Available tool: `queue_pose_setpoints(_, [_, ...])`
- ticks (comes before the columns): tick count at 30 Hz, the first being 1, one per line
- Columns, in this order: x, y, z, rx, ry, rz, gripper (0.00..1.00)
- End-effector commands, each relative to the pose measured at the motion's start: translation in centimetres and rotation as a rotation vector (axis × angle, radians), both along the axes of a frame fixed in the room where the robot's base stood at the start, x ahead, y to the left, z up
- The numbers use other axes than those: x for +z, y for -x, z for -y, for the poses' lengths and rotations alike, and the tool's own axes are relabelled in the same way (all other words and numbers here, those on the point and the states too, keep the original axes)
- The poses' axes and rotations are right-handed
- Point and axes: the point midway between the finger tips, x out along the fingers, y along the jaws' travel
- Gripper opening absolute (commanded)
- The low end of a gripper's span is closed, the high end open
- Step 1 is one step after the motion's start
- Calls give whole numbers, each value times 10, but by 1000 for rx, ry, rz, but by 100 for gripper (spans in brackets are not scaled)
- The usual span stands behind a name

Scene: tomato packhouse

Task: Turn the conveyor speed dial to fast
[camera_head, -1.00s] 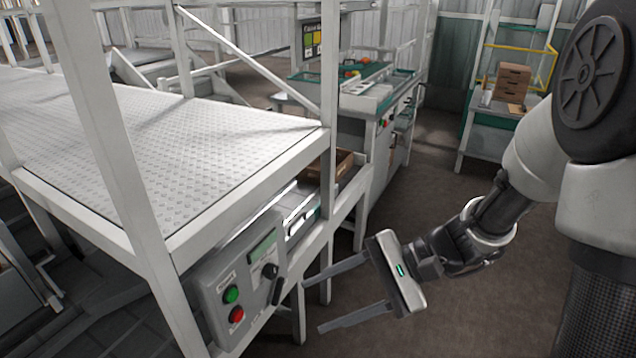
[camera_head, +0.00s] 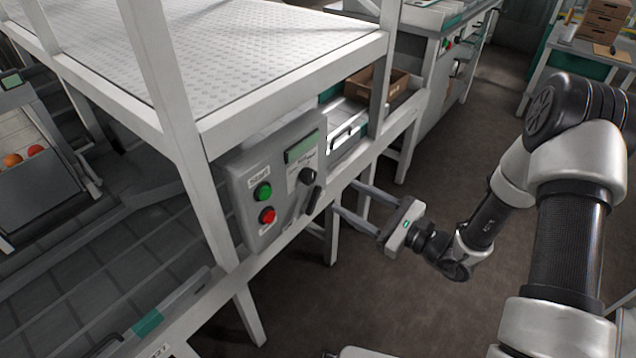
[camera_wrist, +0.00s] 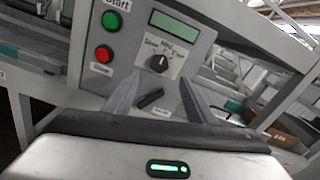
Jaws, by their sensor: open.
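A grey control box (camera_head: 240,190) is fixed to the white frame. The black round dial (camera_head: 308,175) sits on a white label plate below a small green display. In the wrist view the dial (camera_wrist: 158,63) has a pale mark pointing roughly up; its printing is too small to read surely. A black lever-like switch (camera_head: 313,200) is just below it, also in the wrist view (camera_wrist: 150,98). My gripper (camera_head: 343,197) is open and empty, to the right of the box, fingers towards it and apart from the dial. In the wrist view its fingers flank the lower switch.
A green button (camera_head: 263,192) marked Start and a red button (camera_head: 267,216) are left of the dial. A cardboard box (camera_head: 396,84) lies behind.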

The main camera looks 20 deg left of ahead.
Motion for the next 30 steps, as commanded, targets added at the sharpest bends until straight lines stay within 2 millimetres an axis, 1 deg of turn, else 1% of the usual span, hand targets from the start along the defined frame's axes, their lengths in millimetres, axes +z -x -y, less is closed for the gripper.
queue_pose_setpoints(1, [-1, -4, -12, 5, 1, 3, 51])
queue_pose_setpoints(6, [-2, -18, -46, 4, 1, 2, 51])
queue_pose_setpoints(9, [-1, -25, -64, 5, 0, 2, 51])
queue_pose_setpoints(13, [-1, -33, -82, 3, 1, 2, 51])
queue_pose_setpoints(19, [0, -39, -96, 2, 0, 0, 51])
queue_pose_setpoints(28, [0, -40, -98, 1, 1, 0, 51])
queue_pose_setpoints(30, [0, -40, -98, 1, 1, 0, 39])
